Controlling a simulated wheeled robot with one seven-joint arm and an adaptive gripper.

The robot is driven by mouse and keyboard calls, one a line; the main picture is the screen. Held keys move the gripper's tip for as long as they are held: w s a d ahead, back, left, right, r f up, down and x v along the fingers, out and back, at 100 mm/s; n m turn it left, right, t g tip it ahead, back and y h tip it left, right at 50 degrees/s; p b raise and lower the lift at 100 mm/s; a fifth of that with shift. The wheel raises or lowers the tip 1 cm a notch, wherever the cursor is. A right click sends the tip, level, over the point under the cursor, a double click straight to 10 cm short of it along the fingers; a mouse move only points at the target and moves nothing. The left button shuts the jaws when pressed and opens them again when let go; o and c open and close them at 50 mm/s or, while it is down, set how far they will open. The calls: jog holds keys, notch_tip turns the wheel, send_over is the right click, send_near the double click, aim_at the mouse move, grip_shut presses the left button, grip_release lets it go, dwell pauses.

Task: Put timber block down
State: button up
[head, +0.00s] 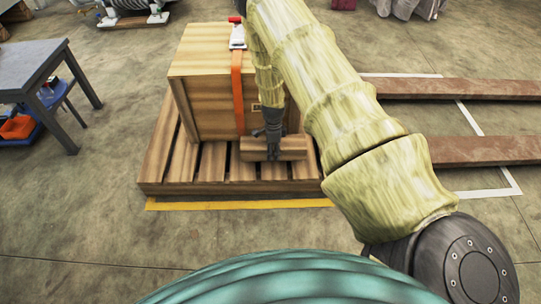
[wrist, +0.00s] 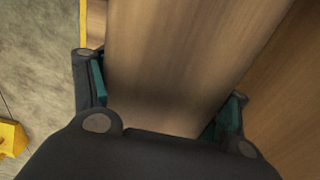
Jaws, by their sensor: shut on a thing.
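The timber block (head: 291,148) is a light brown wooden piece at the front of the pallet (head: 163,188), beside the large wooden crate (head: 208,110). My gripper (head: 273,152) reaches down onto the block from above and is shut on it. In the wrist view the block (wrist: 185,60) fills the middle, with a finger of my gripper (wrist: 165,108) on each side. I cannot tell whether the block touches the pallet slats. My arm hides part of the crate's right side.
An orange strap (head: 237,95) runs down the crate front. A yellow line (head: 240,204) lies on the floor before the pallet. A grey table (head: 35,75) with a blue stool stands at left. Brown beams (head: 470,152) lie at right. The front floor is clear.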

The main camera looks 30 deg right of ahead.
jog(key=shift+w+a, duration=0.25)
jog(key=shift+w, duration=0.05)
jog(key=shift+w+a+f+b, duration=0.1)
jog(key=shift+a+f+b, duration=0.05)
jog(key=shift+f+b, duration=1.35)
jog(key=shift+f+p, duration=0.3)
jog(key=shift+f, duration=0.05)
jog(key=o, duration=1.8)
jog(key=shift+c, duration=0.2)
notch_tip(320, 180, up, 12)
jog(key=p, duration=0.5)
jog(key=s+a+f+n+h, duration=0.1)
jog(key=s+a+f+n, duration=0.2)
jog(key=s, duration=0.4)
jog(key=s+a+f+n, duration=0.2)
jog(key=s+f+n, duration=0.2)
jog(key=s, duration=0.3)
jog(key=s+a+n, duration=0.5)
jog(key=s, duration=0.3)
jog(key=s+a+r+n, duration=0.1)
jog(key=s+a+n, duration=0.4)
jog(key=s, duration=0.4)
jog(key=s+a+n+y, duration=0.1)
jog(key=s+a+n, duration=0.4)
jog(key=s+n, duration=0.2)
jog(key=shift+s+a+r, duration=0.35)
jog(key=shift+s+a, duration=0.05)
jog(key=shift+s, duration=0.7)
